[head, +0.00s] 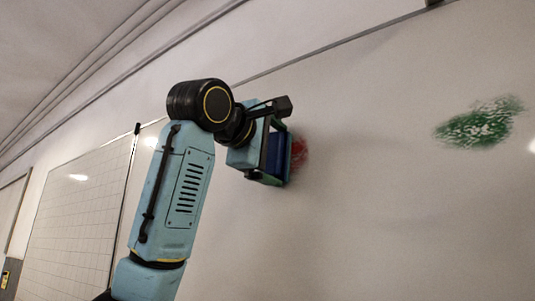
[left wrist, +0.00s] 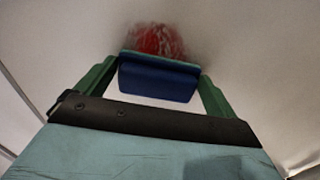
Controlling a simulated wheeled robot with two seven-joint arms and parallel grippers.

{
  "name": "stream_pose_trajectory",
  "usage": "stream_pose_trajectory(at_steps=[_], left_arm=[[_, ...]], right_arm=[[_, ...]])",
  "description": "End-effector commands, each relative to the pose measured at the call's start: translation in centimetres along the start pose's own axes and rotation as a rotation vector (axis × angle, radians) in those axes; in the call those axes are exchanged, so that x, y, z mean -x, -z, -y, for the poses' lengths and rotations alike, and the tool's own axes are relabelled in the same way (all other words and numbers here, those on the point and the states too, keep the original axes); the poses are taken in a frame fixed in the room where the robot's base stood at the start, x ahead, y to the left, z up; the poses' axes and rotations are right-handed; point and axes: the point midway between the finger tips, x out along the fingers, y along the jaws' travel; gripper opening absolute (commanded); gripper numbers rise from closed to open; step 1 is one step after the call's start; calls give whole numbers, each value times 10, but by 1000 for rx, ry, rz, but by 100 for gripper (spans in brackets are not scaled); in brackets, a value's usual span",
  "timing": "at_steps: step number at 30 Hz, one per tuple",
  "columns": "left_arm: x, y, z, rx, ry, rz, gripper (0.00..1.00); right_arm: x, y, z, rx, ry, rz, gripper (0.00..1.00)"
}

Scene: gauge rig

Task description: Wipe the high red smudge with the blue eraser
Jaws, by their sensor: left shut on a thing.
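The red smudge (head: 300,150) is on the whiteboard (head: 380,200), partly hidden behind the eraser and my gripper. It also shows in the left wrist view (left wrist: 157,38), just beyond the eraser, with pale streaks in it. My left gripper (head: 276,158) is shut on the blue eraser (left wrist: 157,78), its green fingers at the eraser's two ends. The blue eraser also shows in the head view (head: 278,162), close to the board beside the smudge. I cannot tell for sure whether its pad touches the board. My right gripper is not in view.
A green smudge (head: 480,123) is on the same board at the right. A second board with a grid (head: 80,215) stands at the left. The board between the red and green smudges is bare.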

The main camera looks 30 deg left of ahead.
Motion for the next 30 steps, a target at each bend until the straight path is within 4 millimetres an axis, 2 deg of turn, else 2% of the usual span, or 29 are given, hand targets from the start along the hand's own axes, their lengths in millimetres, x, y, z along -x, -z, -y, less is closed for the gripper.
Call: stream_pose_trajectory(at_steps=[6, 14, 24, 30], left_arm=[[-1, -20, -3, -1, -2, 2, 76], [-2, -29, -4, 0, -2, 1, 76], [-4, -57, -6, 0, 1, 2, 76], [-3, -59, -6, 1, 0, 2, 76]], right_arm=[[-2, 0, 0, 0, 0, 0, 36], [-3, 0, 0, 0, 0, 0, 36], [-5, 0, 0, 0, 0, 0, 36], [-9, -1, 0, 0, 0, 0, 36]])
